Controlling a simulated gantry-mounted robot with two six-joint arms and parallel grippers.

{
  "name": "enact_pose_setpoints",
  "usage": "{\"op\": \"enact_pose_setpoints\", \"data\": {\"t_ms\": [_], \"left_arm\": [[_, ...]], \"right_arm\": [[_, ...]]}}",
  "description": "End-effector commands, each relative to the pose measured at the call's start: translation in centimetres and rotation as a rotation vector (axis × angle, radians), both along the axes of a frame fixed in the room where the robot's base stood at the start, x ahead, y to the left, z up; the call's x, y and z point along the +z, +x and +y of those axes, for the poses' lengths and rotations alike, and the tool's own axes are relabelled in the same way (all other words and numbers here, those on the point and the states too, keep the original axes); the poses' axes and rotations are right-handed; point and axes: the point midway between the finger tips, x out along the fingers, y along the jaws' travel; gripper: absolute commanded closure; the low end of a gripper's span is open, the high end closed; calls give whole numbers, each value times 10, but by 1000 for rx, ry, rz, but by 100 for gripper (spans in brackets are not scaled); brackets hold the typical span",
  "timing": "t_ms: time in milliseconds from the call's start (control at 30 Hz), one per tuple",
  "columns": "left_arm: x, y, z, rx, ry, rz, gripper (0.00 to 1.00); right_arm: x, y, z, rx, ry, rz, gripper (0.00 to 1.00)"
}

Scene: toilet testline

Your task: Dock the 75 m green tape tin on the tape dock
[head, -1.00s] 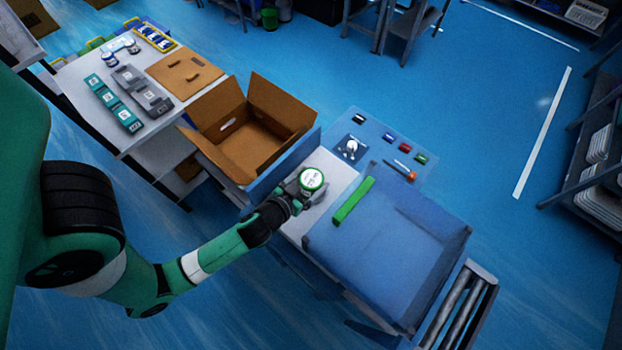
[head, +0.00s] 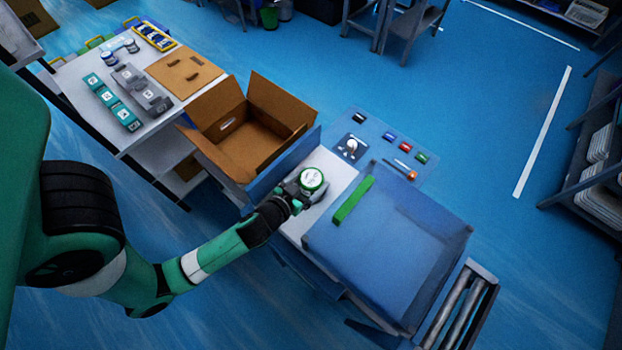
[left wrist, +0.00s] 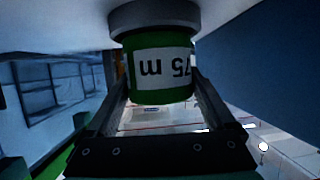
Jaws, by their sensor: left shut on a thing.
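The green tape tin (head: 312,178) with a white round top is held in my left gripper (head: 301,187), above the light bench strip between the cardboard box and the blue bin. In the left wrist view, the tin (left wrist: 160,72) stands between the two fingers, and its label reads 75 m upside down. A wide pale disc is at its end at the top of that picture. My left gripper is shut on the tin. I cannot tell for sure which fixture is the tape dock. My right gripper is not in view.
An open cardboard box (head: 245,150) stands left of the tin. A blue bin (head: 385,250) with a green bar (head: 353,199) is at right. A blue panel (head: 375,140) with small coloured items lies behind. The left table (head: 140,125) holds teal and grey trays and round tins.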

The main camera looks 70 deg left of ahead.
Motion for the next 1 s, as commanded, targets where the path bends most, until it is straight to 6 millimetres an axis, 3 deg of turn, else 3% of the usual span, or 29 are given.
{"op": "enact_pose_setpoints", "data": {"t_ms": [1000], "left_arm": [[-10, 0, 0, 0, 1, -2, 88]], "right_arm": [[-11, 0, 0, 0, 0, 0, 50]]}}
